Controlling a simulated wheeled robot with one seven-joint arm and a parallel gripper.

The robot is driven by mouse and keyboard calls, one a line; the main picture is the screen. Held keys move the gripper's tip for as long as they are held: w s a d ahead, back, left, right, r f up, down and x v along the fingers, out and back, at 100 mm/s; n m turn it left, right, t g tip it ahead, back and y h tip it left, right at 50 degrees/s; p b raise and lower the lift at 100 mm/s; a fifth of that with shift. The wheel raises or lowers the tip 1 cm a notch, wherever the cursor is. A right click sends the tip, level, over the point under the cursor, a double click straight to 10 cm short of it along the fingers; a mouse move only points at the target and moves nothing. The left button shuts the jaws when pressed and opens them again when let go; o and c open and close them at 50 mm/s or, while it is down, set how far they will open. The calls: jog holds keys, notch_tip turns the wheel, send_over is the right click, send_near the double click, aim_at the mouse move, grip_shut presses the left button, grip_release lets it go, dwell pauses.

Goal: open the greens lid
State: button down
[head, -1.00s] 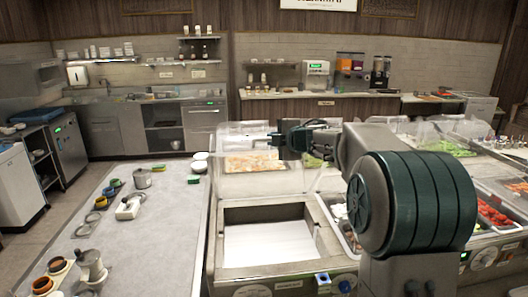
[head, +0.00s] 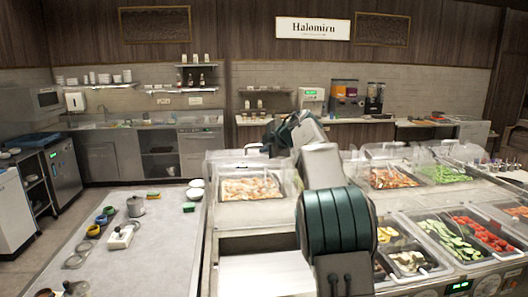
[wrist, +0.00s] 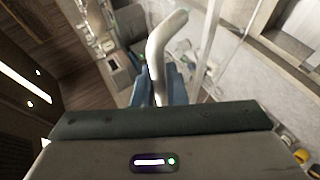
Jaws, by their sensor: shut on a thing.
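My gripper (head: 268,148) is at the back of the serving counter, above a clear lid (head: 225,165) over a tray of shredded food (head: 250,188). In the wrist view its blue fingers (wrist: 157,85) are shut on a pale, curved handle (wrist: 160,45). Clear edges run beside the handle. Which lid the handle belongs to, and how far it is raised, I cannot tell. My arm hides the counter just right of the shredded food. Another tray of greens (head: 442,174) shows at the back right under a clear cover.
Open trays of cucumber (head: 452,238) and red pieces (head: 485,233) lie at the front right. A grey worktop (head: 160,245) with a pot (head: 136,206) and small bowls stands at left. My arm crosses the middle of the counter.

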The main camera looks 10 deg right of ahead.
jog(key=shift+w+r, duration=0.2)
jog(key=shift+w, duration=0.3)
jog(key=shift+w+r, duration=0.15)
jog(key=shift+w, duration=0.35)
jog(key=shift+g, duration=0.4)
jog(key=c, duration=1.8)
grip_release()
jog(key=shift+o, duration=0.2)
jog(key=b+v, duration=0.2)
jog(key=v, duration=1.2)
jog(key=shift+b, duration=0.4)
